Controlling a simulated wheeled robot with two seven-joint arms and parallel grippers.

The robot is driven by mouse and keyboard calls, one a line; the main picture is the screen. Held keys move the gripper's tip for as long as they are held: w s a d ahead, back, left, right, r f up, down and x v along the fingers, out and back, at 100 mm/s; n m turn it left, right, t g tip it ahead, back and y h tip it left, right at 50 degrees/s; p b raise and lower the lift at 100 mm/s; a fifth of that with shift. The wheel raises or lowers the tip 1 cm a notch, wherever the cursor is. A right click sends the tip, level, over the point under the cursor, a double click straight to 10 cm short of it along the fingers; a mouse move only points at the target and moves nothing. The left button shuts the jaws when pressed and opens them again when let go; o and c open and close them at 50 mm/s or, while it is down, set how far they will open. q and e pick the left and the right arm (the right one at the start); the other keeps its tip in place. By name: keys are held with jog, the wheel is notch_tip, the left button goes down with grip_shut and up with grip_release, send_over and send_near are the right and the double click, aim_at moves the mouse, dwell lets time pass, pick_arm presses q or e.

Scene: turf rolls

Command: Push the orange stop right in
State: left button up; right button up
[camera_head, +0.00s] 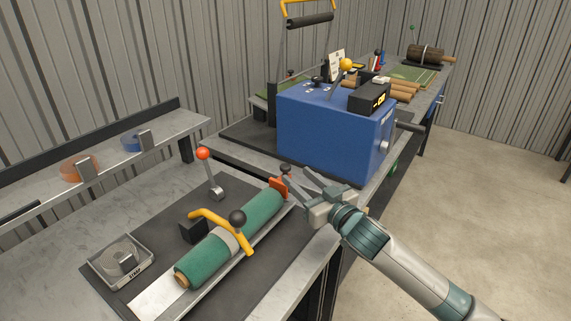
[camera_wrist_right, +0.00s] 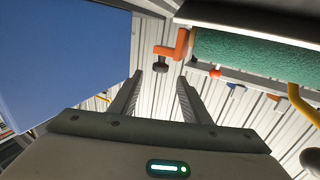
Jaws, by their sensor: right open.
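The orange stop (camera_head: 278,187) stands at the far end of the green turf roll (camera_head: 262,212), in the metal trough. In the right wrist view the stop (camera_wrist_right: 178,46) is an L-shaped orange piece with a dark knob (camera_wrist_right: 161,66), close to the roll's end; I cannot tell whether they touch. My right gripper (camera_head: 296,178) is open and empty beside the stop. In the right wrist view its fingertips (camera_wrist_right: 160,77) point at the knob, which lines up with the gap between them. I cannot tell whether they touch it. My left gripper is not in view.
A yellow clamp handle (camera_head: 209,213) with a black knob crosses the roll. A red-balled lever (camera_head: 203,154) stands behind it. A metal tray (camera_head: 104,277) sits at the front left. A blue machine (camera_head: 327,138) stands beyond the stop. The floor to the right is clear.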

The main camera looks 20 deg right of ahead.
aim_at(287, 169)
jog(key=p+x, duration=0.1)
jog(key=x, duration=0.6)
jog(key=shift+w+a, duration=0.1)
jog(key=shift+w, duration=0.15)
jog(key=shift+c, duration=0.6)
grip_shut()
jog(key=shift+a, duration=0.1)
